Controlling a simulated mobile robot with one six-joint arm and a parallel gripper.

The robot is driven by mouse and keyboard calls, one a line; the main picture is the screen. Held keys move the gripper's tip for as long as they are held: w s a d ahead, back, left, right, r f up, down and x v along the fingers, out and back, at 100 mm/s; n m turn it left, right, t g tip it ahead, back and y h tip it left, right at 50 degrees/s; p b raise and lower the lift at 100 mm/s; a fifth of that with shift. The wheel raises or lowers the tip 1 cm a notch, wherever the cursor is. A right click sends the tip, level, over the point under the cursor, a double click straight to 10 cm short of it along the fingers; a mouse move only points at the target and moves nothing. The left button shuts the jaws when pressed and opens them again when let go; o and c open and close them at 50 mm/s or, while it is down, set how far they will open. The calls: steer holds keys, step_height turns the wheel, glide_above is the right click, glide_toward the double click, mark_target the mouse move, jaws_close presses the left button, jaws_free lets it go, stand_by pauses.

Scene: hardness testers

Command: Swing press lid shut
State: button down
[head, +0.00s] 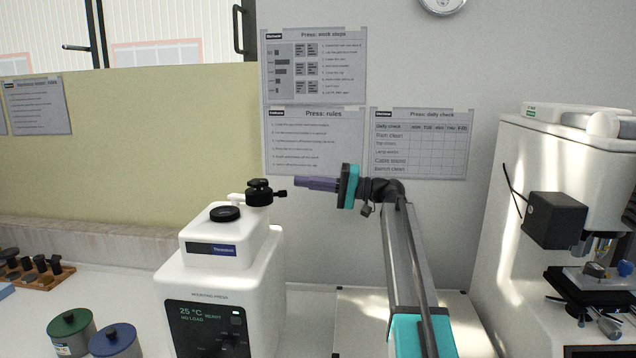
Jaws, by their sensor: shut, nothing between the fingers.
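The white mounting press (222,275) stands left of centre in the head view. The black lid (258,190), with a knob on top and a short handle (281,193) pointing right, sits at the back right of the press top, off to the side of that dark circle. My gripper (298,183) has purple fingers that are shut and empty. They point left, just right of the lid's handle; whether they touch it is unclear.
A green-lidded jar (71,331) and a blue-lidded jar (115,341) stand left of the press. A wooden rack (35,275) with dark pieces is farther left. A white hardness tester (560,215) stands at the right. Posters hang on the wall behind.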

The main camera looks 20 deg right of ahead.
steer(key=shift+s+a+f+p, duration=0.15)
steer(key=shift+s+a+p, duration=0.1)
steer(key=shift+s+a, duration=0.25)
steer(key=shift+s+a+f+p, duration=0.1)
steer(key=shift+s+a+p, duration=0.25)
steer(key=shift+a, duration=0.4)
steer(key=shift+s+a+f+p, duration=0.2)
steer(key=shift+s+a, duration=0.2)
steer(key=shift+a, duration=0.2)
steer(key=shift+s+a, duration=0.1)
